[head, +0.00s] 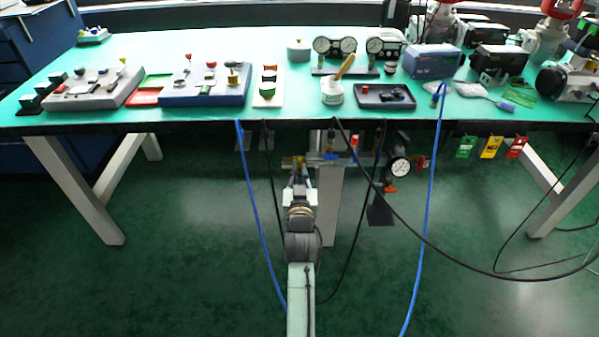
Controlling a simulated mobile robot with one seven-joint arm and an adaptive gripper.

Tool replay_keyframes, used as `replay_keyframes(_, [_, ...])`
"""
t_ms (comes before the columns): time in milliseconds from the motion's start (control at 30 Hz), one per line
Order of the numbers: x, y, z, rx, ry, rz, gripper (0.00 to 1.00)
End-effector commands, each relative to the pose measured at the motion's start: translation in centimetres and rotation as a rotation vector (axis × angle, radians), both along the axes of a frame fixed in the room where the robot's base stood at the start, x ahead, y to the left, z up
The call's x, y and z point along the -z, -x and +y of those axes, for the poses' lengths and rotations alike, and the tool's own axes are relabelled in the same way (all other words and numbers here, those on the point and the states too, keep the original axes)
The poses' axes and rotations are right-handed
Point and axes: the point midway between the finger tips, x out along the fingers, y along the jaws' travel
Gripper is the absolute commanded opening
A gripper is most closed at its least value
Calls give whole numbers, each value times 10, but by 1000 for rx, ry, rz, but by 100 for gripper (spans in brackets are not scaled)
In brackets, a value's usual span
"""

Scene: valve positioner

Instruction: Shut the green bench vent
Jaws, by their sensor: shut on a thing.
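My gripper (298,168) is below the front edge of the bench, at the small fittings under it. Its fingers are shut on a small part there, mostly hidden by the fingers and too small to identify. A brass-yellow fitting (289,161) shows just left of the fingertips.
Blue hoses (260,205) and black cables hang on both sides of my arm. A pressure gauge (400,167) hangs under the bench to the right. Green, yellow and red tags (490,147) hang further right. The green bench top (270,45) carries several devices.

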Motion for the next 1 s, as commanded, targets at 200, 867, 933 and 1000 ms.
replay_keyframes(200, [-4,-1,0,1,2,-8,9])
replay_keyframes(867, [0,6,0,0,0,-1,28])
replay_keyframes(933, [0,15,0,0,0,0,28])
replay_keyframes(1000, [0,27,0,0,0,0,28])
